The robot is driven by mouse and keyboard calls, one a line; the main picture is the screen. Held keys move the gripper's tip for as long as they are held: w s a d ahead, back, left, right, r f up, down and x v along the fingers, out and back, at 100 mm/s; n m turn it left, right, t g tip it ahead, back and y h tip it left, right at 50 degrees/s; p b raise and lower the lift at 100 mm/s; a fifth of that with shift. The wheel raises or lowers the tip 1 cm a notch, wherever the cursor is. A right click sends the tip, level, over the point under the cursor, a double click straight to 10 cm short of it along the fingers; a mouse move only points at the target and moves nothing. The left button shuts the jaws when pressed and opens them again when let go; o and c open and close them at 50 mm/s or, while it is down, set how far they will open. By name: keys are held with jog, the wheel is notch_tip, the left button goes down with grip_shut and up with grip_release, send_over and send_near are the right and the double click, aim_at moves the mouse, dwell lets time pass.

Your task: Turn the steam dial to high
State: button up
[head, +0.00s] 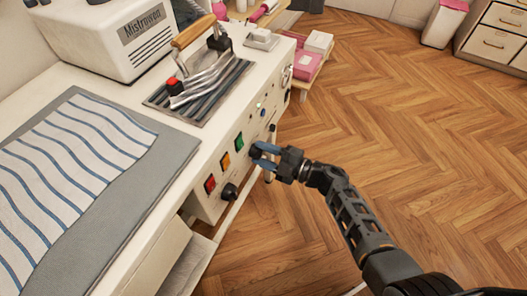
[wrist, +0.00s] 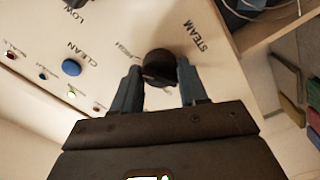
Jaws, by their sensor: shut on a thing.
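The steam dial (wrist: 159,68) is a round black knob on the cream front panel, beside the printed word STEAM in the wrist view. My gripper (wrist: 160,78) is shut on it, with one blue-grey finger on each side. A small label to the left of the knob looks like HIGH. I cannot tell which way the dial points. In the head view my gripper (head: 258,154) reaches the panel from the right, and its fingers largely hide the dial.
A blue button (wrist: 71,67) marked CLEAN and several small lights are on the panel. Green (head: 239,141), orange (head: 226,160) and red (head: 210,184) switches and another black knob (head: 229,191) are nearby. An iron (head: 200,78) stands on the table. The floor at right is clear.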

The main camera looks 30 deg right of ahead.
dwell(0.3)
jog(key=o, duration=1.1)
jog(key=shift+c, duration=0.2)
jog(key=v, duration=0.7)
jog(key=shift+s+d, duration=0.25)
jog(key=shift+s, duration=0.05)
jog(key=shift+s, duration=0.1)
